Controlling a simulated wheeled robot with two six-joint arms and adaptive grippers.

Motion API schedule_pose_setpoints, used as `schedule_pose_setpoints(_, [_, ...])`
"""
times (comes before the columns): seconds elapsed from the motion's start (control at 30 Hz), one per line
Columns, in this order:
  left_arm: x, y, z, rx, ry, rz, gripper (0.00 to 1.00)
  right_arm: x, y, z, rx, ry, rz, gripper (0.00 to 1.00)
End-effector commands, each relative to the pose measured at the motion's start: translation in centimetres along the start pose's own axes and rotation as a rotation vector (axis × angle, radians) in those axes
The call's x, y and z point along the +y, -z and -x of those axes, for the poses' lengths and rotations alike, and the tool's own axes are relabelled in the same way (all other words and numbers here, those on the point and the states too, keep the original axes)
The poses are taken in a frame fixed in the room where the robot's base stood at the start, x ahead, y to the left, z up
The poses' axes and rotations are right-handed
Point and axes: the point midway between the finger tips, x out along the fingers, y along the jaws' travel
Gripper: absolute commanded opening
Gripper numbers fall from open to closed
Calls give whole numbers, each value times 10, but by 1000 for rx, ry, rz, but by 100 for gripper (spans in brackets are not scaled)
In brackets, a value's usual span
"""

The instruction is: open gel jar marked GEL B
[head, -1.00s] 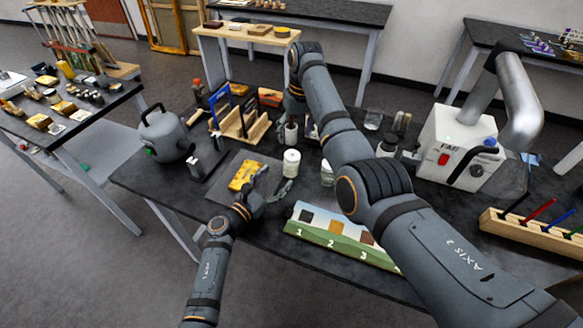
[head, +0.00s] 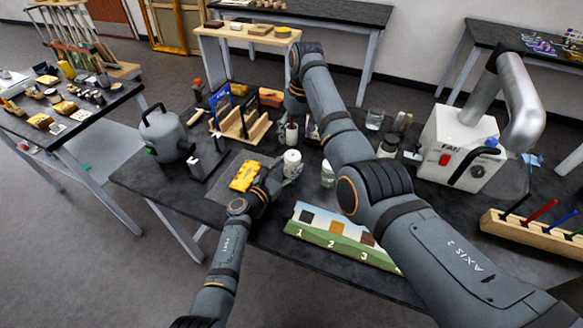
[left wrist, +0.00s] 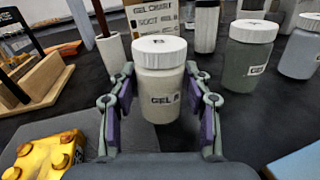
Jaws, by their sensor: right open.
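The white-lidded jar (left wrist: 160,85) stands upright in the left wrist view, its label reading GEL and a blurred letter that looks like B. It also shows in the head view (head: 292,163) on the dark table. My left gripper (left wrist: 162,92) is open, with one finger on each side of the jar; a narrow gap shows on the right, and contact on the left is unclear. The lid sits on the jar above the fingers. My right gripper (head: 296,108) hangs over the table behind the jar, its fingers mostly hidden by the arm.
A darker gel jar (left wrist: 250,55) and another at the far right stand beside it. The yellow gilt piece (head: 244,176) lies left of my left gripper. A wooden rack (head: 243,128) and a kettle-like pot (head: 163,133) stand farther left. A numbered board (head: 335,235) lies in front.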

Motion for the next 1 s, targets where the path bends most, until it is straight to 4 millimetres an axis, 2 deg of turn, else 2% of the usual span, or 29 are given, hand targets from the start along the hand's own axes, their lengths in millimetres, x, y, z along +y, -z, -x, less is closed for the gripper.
schedule_pose_setpoints(0.03, [0, 0, 0, 0, 0, 0, 34, 0, 0, 0, 0, 0, 0, 68])
schedule_pose_setpoints(0.3, [0, 0, 0, 0, 0, 0, 0, 0, 0, 0, 0, 0, 0, 68])
schedule_pose_setpoints(0.43, [0, 0, 0, 0, 0, 0, 0, 0, 0, 0, 0, 0, -14, 68])
schedule_pose_setpoints(0.53, [0, 0, 0, 0, 0, 0, 0, 0, 0, 0, 0, 0, -107, 68])
schedule_pose_setpoints(0.67, [0, 0, 0, 0, 0, 0, 0, 0, 0, 0, 0, 0, -402, 68])
schedule_pose_setpoints(1.0, [0, 0, 0, 0, 0, 0, 0, 0, 0, 0, 0, 0, -1449, 68])
